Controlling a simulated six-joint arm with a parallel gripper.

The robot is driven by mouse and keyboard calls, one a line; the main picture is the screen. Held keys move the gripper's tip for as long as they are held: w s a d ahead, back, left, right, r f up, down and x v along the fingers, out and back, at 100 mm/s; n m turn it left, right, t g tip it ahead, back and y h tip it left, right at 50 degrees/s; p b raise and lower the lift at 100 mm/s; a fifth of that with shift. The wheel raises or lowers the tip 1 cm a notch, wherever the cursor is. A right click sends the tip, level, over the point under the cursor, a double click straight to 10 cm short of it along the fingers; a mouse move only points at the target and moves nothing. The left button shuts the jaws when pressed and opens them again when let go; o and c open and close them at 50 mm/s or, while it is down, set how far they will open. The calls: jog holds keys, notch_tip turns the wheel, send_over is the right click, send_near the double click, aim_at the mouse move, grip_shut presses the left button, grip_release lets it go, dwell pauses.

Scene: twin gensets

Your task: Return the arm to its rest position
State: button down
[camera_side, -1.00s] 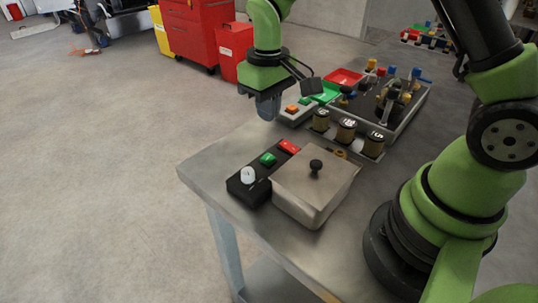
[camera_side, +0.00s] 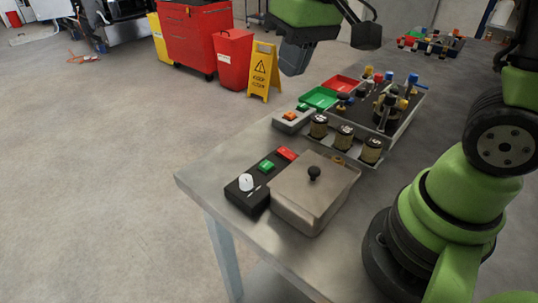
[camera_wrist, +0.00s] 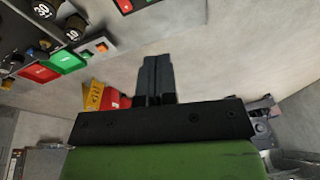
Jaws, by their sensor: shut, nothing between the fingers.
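My gripper (camera_side: 295,58) is at the top of the side view, raised well above the far left edge of the metal table (camera_side: 212,176). Its fingers point down and touch nothing. In the wrist view the two dark fingers of my gripper (camera_wrist: 156,75) lie side by side, closed, with nothing between them. Part of the arm above the gripper is cut off by the top of the side view.
A yellow sign (camera_side: 263,72) stands on the floor.

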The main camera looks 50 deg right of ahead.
jog(key=s+r+m+t+y, duration=0.1)
jog(key=s+r+t, duration=0.3)
jog(key=s, duration=0.8)
jog(key=shift+s+a+r+m+t, duration=0.3)
jog(key=shift+a+r+m, duration=0.1)
jog(key=shift+r+m, duration=0.3)
